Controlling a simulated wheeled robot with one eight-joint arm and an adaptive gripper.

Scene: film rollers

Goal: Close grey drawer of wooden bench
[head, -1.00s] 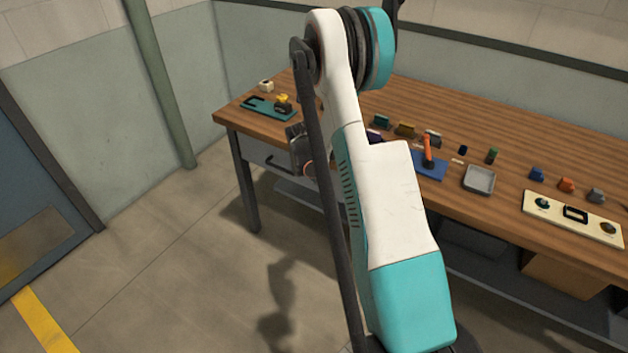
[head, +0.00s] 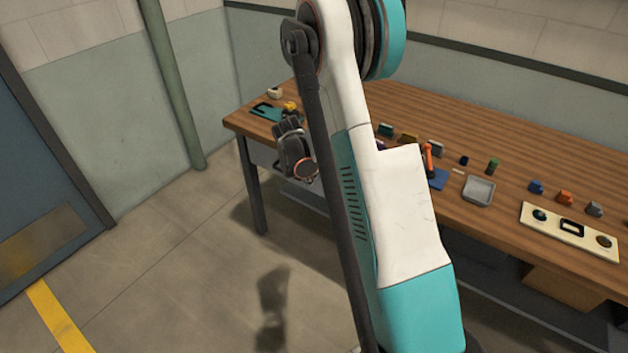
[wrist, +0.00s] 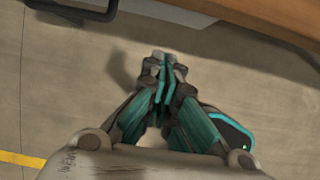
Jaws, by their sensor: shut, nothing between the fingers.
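The wooden bench (head: 520,216) stands along the wall, with a brown plank top and dark legs. The grey drawer (head: 262,155) is under its left end, mostly hidden behind my gripper and arm in the head view. How far out the drawer sits cannot be told. In the wrist view, a dark bar handle (wrist: 75,12) shows at the top left, beside a grey strip of the drawer front (wrist: 168,13). My gripper (wrist: 163,68) is shut and empty, over the floor in front of the bench, apart from the handle. Its fingertips are hard to make out in the head view.
On the bench lie a teal mat (head: 266,111), a grey tray (head: 478,190), a cream board (head: 570,231) and several small coloured parts. A cardboard box (head: 565,287) is below. A green pipe (head: 172,85) stands at left. The floor left of the bench is clear.

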